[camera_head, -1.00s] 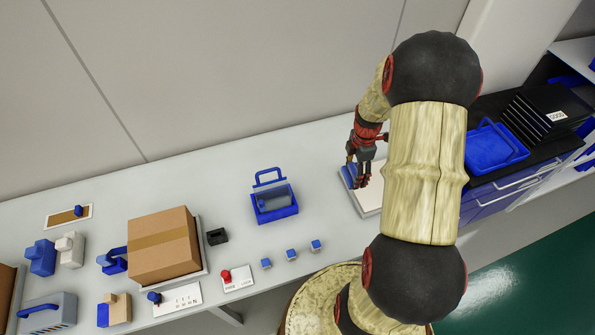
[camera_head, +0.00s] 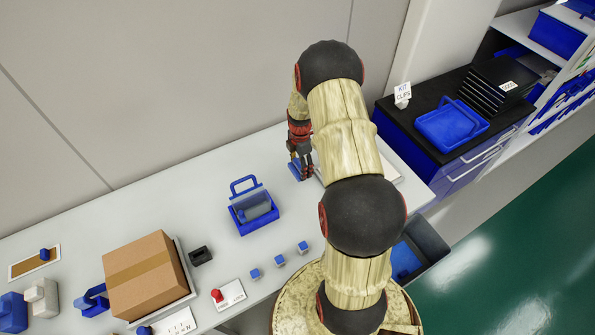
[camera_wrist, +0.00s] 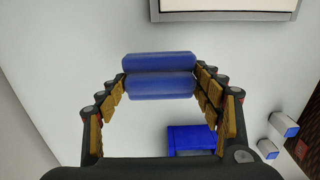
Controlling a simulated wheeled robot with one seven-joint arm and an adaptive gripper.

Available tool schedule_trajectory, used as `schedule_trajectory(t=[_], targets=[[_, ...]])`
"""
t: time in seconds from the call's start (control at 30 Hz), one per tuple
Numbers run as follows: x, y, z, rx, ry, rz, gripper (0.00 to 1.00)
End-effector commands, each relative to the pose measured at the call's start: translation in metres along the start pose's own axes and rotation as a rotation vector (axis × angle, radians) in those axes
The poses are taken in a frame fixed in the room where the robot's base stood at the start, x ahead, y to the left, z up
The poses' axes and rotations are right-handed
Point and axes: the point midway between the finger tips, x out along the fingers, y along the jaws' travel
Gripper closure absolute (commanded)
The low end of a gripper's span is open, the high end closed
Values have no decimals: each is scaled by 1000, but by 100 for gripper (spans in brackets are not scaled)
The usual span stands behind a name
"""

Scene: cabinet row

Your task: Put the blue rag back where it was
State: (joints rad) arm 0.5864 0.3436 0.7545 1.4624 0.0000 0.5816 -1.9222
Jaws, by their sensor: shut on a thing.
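The blue rag (camera_wrist: 160,76) shows in the wrist view as two rounded folds side by side, between my finger pads. My gripper (camera_wrist: 165,88) is shut on it. In the head view my gripper (camera_head: 300,168) points down just left of a white board, with the rag (camera_head: 294,171) showing as a small blue patch at the fingertips. My fingers and arm hide part of the rag and the board. I cannot tell from the head view whether the rag touches the table.
The white board (camera_head: 391,171) lies partly behind my arm. A blue carrier (camera_head: 250,224) with a raised handle stands left of my gripper. A blue tray (camera_head: 451,127) sits on the black-topped cabinet (camera_head: 395,118).

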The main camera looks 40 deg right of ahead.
Motion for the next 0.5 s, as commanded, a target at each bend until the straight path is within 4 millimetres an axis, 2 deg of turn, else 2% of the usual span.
schedule_trajectory(t=[0.1,0.33,0.5], targets=[[11,9,0,0,0,-1,58],[22,18,0,1,0,-1,58],[46,17,1,1,0,-1,58]])
